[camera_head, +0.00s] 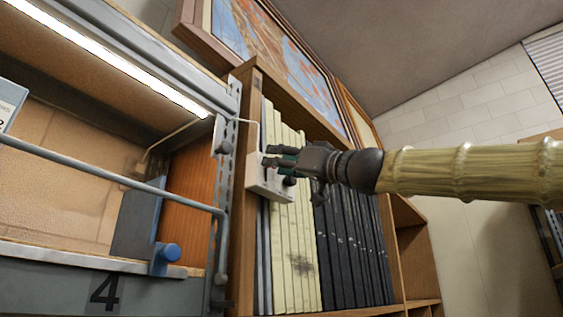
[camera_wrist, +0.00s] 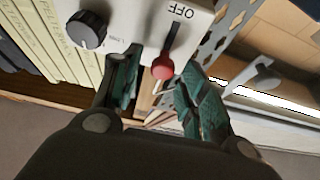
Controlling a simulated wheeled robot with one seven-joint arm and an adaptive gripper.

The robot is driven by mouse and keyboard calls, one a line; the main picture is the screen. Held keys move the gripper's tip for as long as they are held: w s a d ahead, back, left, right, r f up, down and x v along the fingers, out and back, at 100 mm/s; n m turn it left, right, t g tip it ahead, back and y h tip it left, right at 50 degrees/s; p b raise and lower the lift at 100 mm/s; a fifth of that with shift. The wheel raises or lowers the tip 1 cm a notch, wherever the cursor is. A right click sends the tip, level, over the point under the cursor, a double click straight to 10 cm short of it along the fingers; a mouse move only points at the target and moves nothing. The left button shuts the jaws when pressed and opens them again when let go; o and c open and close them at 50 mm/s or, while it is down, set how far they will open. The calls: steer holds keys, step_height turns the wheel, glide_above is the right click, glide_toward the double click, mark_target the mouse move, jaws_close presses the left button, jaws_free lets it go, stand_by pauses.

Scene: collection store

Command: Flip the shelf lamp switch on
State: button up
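The white switch box (camera_wrist: 140,22) fills the top of the wrist view. It bears the word OFF, a black round knob (camera_wrist: 87,30) and a dark lever with a red ball tip (camera_wrist: 163,68). In the head view the switch box (camera_head: 268,184) is partly hidden behind my gripper (camera_head: 274,156). My gripper (camera_wrist: 156,80) is open, its green-padded fingers on either side of the red tip. Whether a finger touches the lever I cannot tell. The shelf lamp (camera_head: 120,62), a long strip at the upper left of the head view, looks bright white.
A wooden bookcase (camera_head: 253,80) holds pale and dark binders (camera_head: 345,245) behind the box. A perforated metal upright (camera_head: 227,165) stands beside it. A framed picture (camera_head: 270,50) is above.

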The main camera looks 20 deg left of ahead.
steer(key=v, duration=1.2)
stand_by(0.6)
steer(key=shift+f, duration=0.1)
